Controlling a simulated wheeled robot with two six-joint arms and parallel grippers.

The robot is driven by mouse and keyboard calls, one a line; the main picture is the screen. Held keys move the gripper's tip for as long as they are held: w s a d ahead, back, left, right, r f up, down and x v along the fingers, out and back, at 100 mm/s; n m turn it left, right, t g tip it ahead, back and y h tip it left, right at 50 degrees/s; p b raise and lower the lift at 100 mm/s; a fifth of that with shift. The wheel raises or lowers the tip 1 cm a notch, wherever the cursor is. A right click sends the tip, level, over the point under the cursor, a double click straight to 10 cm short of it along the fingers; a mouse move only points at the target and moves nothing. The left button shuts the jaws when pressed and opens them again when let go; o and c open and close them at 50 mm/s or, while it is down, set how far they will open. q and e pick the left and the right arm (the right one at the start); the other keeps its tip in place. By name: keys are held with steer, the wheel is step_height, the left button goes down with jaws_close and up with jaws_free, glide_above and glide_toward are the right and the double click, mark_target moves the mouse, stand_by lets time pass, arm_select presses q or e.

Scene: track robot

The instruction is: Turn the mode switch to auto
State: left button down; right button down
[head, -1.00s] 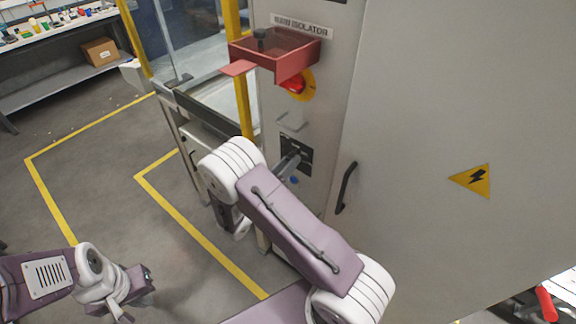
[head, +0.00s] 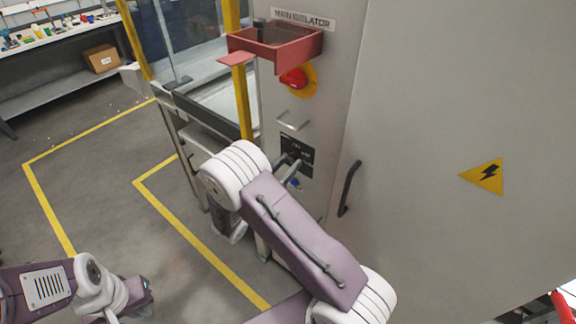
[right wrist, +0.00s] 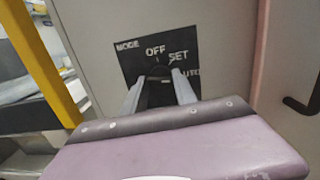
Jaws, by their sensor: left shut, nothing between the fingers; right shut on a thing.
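The mode switch (right wrist: 160,72) is a dark knob on a black plate (right wrist: 127,62) marked MODE, OFF, SET and a partly covered AUTO. In the head view the plate (head: 308,169) is on the grey cabinet's narrow face. My right gripper (right wrist: 160,90) is shut on the switch, one grey finger on each side. The knob's top is near OFF and SET; I cannot tell its exact setting. In the head view my right gripper (head: 292,170) is partly hidden by my arm. My left gripper (head: 138,302) is shut and empty at lower left, away from the cabinet.
Above the plate are a small metal bracket (head: 292,122), a red isolator knob (head: 293,78) and a red open box (head: 275,45). A black door handle (head: 349,188) is to the right. A yellow post (head: 243,100) stands left; the floor there is free.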

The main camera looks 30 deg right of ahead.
stand_by(0.4)
steer(key=c, duration=1.1)
jaws_free()
steer(key=b+v, duration=0.1)
steer(key=v, duration=0.8)
steer(key=shift+s, duration=0.1)
